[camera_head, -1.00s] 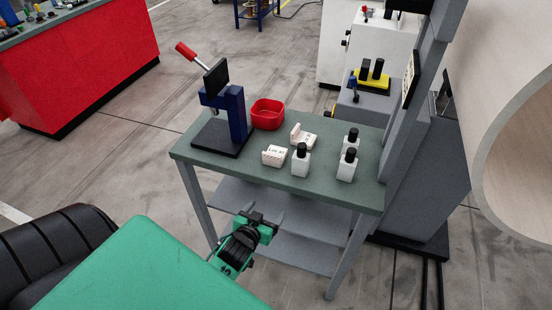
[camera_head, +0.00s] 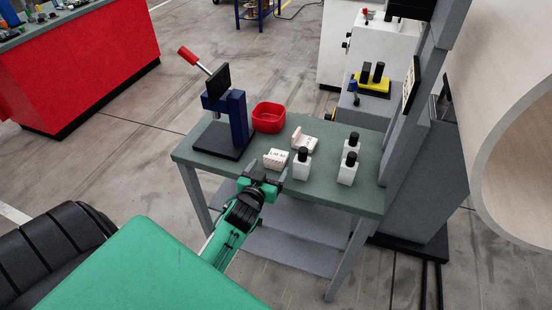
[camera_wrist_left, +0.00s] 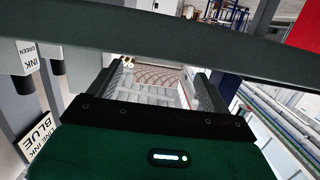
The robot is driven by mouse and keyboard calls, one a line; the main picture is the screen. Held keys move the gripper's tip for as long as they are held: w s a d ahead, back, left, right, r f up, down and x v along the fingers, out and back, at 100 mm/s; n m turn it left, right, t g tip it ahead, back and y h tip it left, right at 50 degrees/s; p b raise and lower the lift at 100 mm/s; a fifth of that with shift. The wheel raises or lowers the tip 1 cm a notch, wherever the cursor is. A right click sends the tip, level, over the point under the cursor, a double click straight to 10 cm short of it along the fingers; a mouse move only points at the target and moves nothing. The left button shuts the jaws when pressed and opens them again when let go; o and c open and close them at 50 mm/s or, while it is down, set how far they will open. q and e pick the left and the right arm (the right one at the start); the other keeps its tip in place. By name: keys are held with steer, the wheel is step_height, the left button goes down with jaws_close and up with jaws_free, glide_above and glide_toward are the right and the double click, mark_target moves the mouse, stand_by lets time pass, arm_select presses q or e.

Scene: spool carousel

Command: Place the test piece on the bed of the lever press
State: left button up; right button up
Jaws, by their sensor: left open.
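The lever press (camera_head: 238,118) stands at the left end of the table, with a blue frame, a red-tipped lever and a black base plate (camera_head: 218,141) that looks bare. Two small cream pieces lie on the table: a block with dark lettering (camera_head: 276,159) and an L-shaped piece (camera_head: 304,140) behind it. I cannot tell for sure which thing is the test piece. My left gripper (camera_head: 262,172) is open and empty at the table's front edge, in front of the lettered block. Its spread fingers also show in the left wrist view (camera_wrist_left: 163,82). My right gripper is out of view.
A red bowl (camera_head: 268,117) stands right of the press. White bottles with black caps (camera_head: 301,165) stand close to the cream pieces, two of them further right (camera_head: 347,170). A grey post borders the table's right end. The table's (camera_head: 320,203) front right corner is clear.

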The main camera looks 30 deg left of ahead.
mark_target(273, 165)
arm_select(q)
steer(key=p+x, duration=0.1)
steer(key=x, duration=0.3)
steer(key=shift+w+p, duration=0.3)
steer(key=shift+p, duration=0.1)
steer(key=shift+w+f, duration=0.2)
steer(key=shift+w, duration=0.1)
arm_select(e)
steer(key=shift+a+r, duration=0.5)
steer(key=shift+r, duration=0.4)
arm_select(q)
steer(key=c, duration=1)
steer(key=shift+r, duration=0.1)
steer(key=shift+c, duration=0.8)
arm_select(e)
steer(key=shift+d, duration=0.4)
